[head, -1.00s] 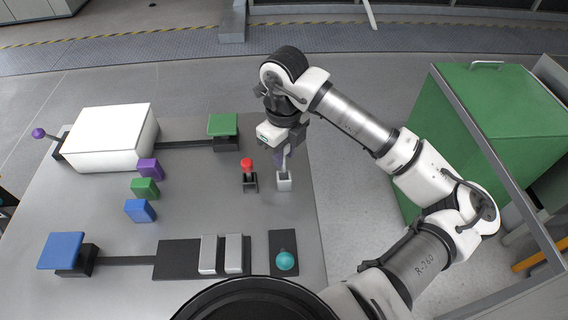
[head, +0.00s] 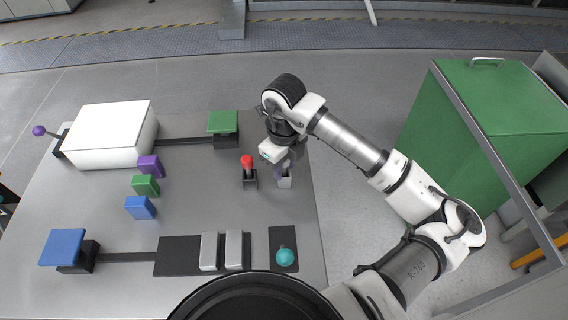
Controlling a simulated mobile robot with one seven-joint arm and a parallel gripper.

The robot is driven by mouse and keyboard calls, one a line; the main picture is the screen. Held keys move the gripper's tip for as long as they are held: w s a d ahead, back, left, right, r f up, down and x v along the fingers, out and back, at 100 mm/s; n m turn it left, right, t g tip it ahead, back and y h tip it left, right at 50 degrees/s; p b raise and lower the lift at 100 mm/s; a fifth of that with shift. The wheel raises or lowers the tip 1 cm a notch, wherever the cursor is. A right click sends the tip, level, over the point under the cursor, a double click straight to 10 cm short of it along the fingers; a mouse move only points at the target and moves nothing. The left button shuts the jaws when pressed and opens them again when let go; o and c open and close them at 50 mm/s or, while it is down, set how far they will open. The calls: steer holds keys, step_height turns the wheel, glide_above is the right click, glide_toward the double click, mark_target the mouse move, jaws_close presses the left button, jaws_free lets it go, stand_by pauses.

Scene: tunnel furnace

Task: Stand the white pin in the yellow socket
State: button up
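My gripper (head: 283,171) points down at the right part of the grey table, right over a small pale block (head: 285,183). A greyish-purple part shows at its fingertips; I cannot tell whether that is a finger or something held. The fingers are too small and hidden to show whether they are open or shut. I cannot tell whether the pale block is the white pin or a holder. No yellow socket can be made out. Just left of my gripper, a red-topped knob (head: 247,162) stands upright on a dark base (head: 250,183).
A white box (head: 110,135) stands at the back left. Green (head: 222,121) and blue (head: 62,248) blocks sit on dark rails. Purple, green and blue blocks stand mid-left. The table's middle is clear.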

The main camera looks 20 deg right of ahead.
steer(key=shift+o, duration=1.3)
steer(key=shift+r, duration=0.15)
steer(key=shift+r+p, duration=0.2)
steer(key=shift+p, duration=0.15)
step_height(320, 180, up, 12)
steer(key=b, duration=0.2)
steer(key=shift+f+b, duration=0.15)
steer(key=shift+b, duration=0.2)
steer(key=shift+s, duration=0.1)
